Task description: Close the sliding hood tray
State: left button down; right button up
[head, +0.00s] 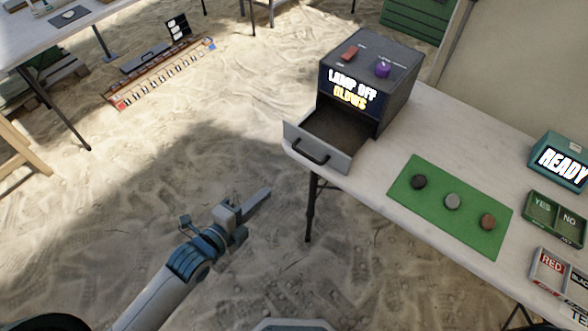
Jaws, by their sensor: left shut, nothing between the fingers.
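The hood (392,51) is a dark grey box on the white table. It has a red switch (350,53), a purple knob (383,69) and a lit display (350,92) whose first line reads "LAMP OFF". Its sliding tray (318,153) is pulled out at the lower front, toward the table's left edge. The tray has a dark bar handle (309,153) and looks empty inside. My left gripper (262,195) is shut and empty, over the sand to the lower left of the tray, apart from it. My right gripper is not in view.
A green mat (450,230) with three round pieces lies right of the tray on the table (375,190). A teal READY box (560,161), a YES/NO box (555,217) and a RED-labelled tray (549,271) stand at the right. Open sand lies left of the table.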

pick_arm(q)
jog(key=shift+m+h, duration=0.6)
jog(key=shift+m, duration=0.2)
jog(key=r, duration=0.2)
jog(key=s+d+r, duration=0.1)
jog(key=shift+d+r, duration=0.1)
jog(key=shift+r, duration=0.3)
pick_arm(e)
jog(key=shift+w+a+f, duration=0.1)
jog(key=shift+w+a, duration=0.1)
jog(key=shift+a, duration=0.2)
pick_arm(q)
jog(key=shift+w, duration=0.15)
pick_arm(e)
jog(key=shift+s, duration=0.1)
